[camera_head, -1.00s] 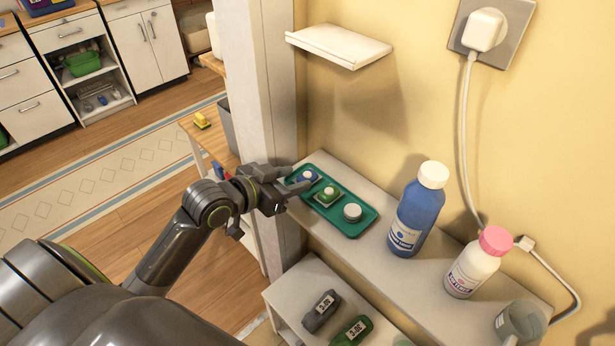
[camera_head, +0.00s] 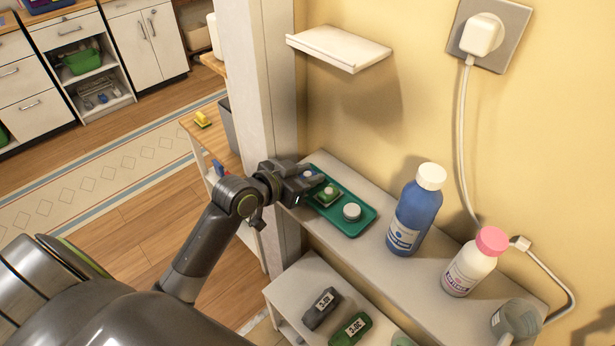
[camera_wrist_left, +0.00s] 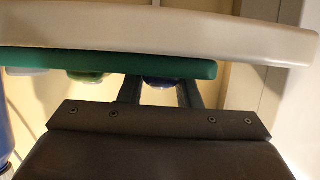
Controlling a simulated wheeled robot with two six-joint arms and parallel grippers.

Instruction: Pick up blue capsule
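The blue capsule (camera_head: 308,174) is at the far left end of the green tray (camera_head: 358,229), mostly hidden by my left gripper (camera_head: 312,179) in the head view. In the left wrist view the blue capsule (camera_wrist_left: 160,84) shows between the two fingers (camera_wrist_left: 160,95), with a small gap on each side. The fingers are apart. The tray edge hides their tips, and I see no clear contact. My right gripper is not in view.
A green capsule (camera_head: 326,195) and a white capsule (camera_head: 351,212) sit in the same tray. A blue bottle (camera_head: 413,212) and a pink-capped bottle (camera_head: 472,264) stand to the right on the shelf. A small white ledge (camera_head: 338,46) is above, and a post (camera_head: 252,90) stands behind the gripper.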

